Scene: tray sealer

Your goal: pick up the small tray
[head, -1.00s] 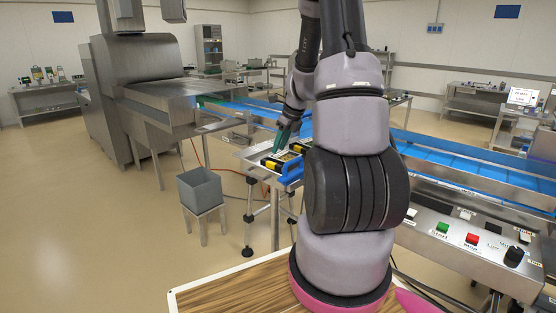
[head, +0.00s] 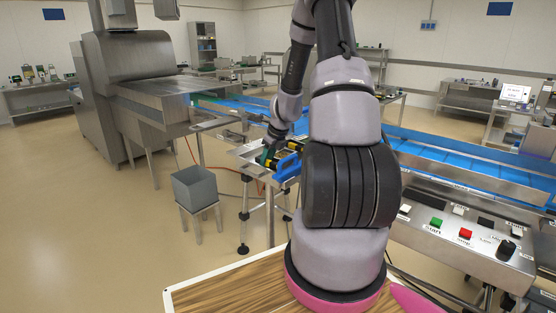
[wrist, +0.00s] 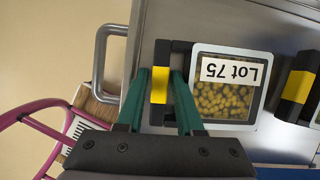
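The small tray (wrist: 228,108) shows in the wrist view with a clear lid, a white "Lot 75" label and yellow-brown round contents. A black bar with a yellow middle (wrist: 159,86) stands along its left side. My gripper (wrist: 162,76) has green fingers, one on each side of this bar, and looks open around it. Contact with the bar cannot be told. In the head view my gripper (head: 266,155) is low over the metal stand by the conveyor, and the tray is mostly hidden there.
Another black and yellow bar (wrist: 297,86) stands right of the tray. In the head view a blue part (head: 287,168) is just right of my gripper. A blue conveyor (head: 430,153) runs behind, and a grey bin (head: 196,188) stands on a stool to the left.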

